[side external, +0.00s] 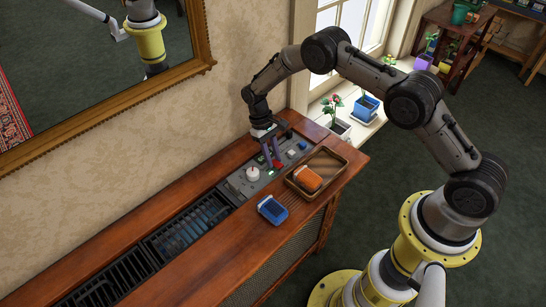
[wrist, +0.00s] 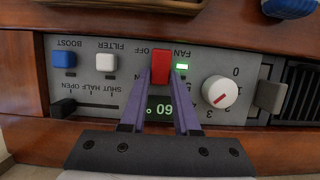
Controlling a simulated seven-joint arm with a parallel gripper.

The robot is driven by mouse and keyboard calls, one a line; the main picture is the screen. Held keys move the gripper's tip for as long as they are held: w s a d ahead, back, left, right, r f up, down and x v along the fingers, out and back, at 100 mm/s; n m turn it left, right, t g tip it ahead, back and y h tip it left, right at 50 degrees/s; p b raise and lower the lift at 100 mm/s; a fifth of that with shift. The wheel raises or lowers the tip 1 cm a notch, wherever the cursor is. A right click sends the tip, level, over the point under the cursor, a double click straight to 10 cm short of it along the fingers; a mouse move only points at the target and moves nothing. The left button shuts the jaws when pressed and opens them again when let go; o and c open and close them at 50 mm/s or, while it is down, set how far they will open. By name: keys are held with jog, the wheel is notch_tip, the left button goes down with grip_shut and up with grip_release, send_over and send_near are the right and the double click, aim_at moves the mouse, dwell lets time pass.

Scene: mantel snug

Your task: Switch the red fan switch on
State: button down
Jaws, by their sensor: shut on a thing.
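The red fan switch (wrist: 160,66) sits on a grey control panel (wrist: 128,83), seen upside down in the wrist view with the words FAN and OFF beside it. A green lamp (wrist: 182,67) next to the switch is lit. My gripper (side external: 271,155) is down at the panel, its purple fingers on either side of the red switch and shut on it. In the side external view, a bit of the red switch (side external: 277,165) shows by the fingertips. The fingers hide part of the panel lettering. The switch's exact tilt is hard to tell.
Close by on the panel are a white dial (wrist: 219,92), a blue button (wrist: 64,59), a white button (wrist: 106,63) and a black slider (wrist: 63,108). A wooden tray (side external: 332,177) with an orange item (side external: 308,179) and a blue item (side external: 272,209) stand nearby.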

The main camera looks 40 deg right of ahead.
jog(key=c, duration=0.6)
grip_release()
jog(key=shift+c, duration=0.2)
jog(key=v, duration=1.4)
